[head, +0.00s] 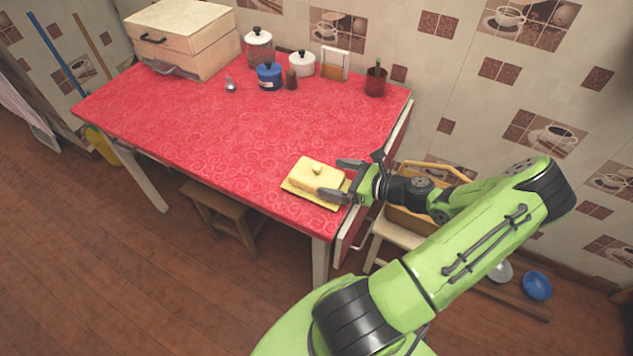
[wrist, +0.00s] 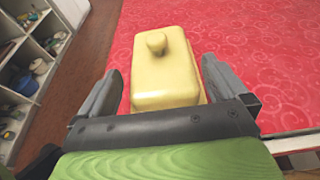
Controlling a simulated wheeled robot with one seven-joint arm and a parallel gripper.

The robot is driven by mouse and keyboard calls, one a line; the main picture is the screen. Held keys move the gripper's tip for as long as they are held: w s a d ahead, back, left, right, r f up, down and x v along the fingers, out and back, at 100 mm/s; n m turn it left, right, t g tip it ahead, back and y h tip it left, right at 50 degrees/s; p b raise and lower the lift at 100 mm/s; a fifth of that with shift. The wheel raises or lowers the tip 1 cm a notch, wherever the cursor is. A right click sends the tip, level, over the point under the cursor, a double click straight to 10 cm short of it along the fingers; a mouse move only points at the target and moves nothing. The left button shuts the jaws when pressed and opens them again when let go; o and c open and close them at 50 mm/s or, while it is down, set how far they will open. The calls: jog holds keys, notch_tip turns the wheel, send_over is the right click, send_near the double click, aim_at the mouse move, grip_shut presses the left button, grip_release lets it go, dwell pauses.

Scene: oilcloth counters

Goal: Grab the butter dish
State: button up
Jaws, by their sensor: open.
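The yellow butter dish (head: 317,177), with a knobbed lid on a flat base, sits on the red-covered table (head: 250,125) near its front right corner. In the wrist view the butter dish (wrist: 165,72) is straight ahead, its near end between my two fingers. My gripper (head: 340,179) is open at the right end of the dish, low over the table. It also shows in the wrist view (wrist: 160,85), one finger on each side of the lid. I see a gap at the left finger; whether the right finger touches is hard to tell.
A wooden box (head: 190,35) stands at the table's back left. Jars, a blue pot (head: 269,75), a napkin holder and a dark red cup (head: 376,80) line the back. The table's middle is clear. A stool (head: 225,205) stands below.

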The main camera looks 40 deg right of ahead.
aim_at(328, 177)
jog(key=x, duration=0.1)
jog(key=b+x, duration=0.1)
jog(key=x, duration=0.2)
jog(key=shift+w+f, duration=0.3)
jog(key=shift+f, duration=0.1)
jog(key=shift+c, duration=0.5)
